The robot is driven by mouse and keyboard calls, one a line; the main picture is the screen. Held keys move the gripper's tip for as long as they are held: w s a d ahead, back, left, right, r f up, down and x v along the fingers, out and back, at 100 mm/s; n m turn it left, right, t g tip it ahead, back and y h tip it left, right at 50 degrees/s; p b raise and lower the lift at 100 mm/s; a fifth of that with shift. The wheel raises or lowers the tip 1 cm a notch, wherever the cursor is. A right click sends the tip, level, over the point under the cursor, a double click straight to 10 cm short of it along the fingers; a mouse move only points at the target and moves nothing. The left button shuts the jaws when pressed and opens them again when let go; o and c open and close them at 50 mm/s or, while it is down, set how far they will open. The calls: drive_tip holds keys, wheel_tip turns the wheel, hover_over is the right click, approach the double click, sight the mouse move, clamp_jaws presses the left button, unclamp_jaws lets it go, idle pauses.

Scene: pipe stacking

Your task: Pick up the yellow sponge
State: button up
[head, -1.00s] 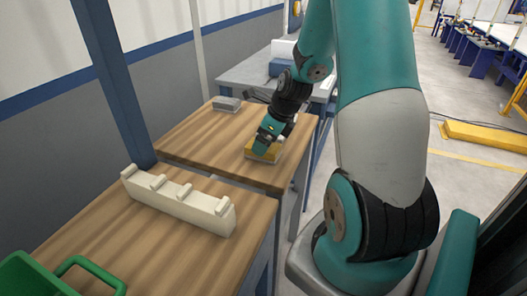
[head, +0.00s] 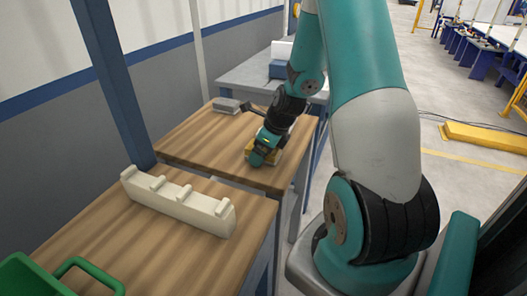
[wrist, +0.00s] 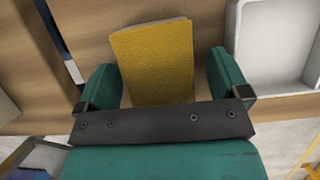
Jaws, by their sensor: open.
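The yellow sponge (wrist: 155,62) lies on the wooden table top. My gripper is open and holds nothing.
A cream holder (head: 178,203) with raised pegs stands on the nearer wooden table (head: 120,245). A green bin (head: 35,278) is at the lower left. A grey box (head: 226,105) lies at the back of the far wooden table (head: 190,140).

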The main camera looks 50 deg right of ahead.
drive_tip(key=c, duration=1)
wheel_tip(320, 180, up, 20)
drive_tip(key=p, duration=0.2)
drive_tip(key=shift+r+p, duration=0.25)
drive_tip(key=shift+p, duration=0.1)
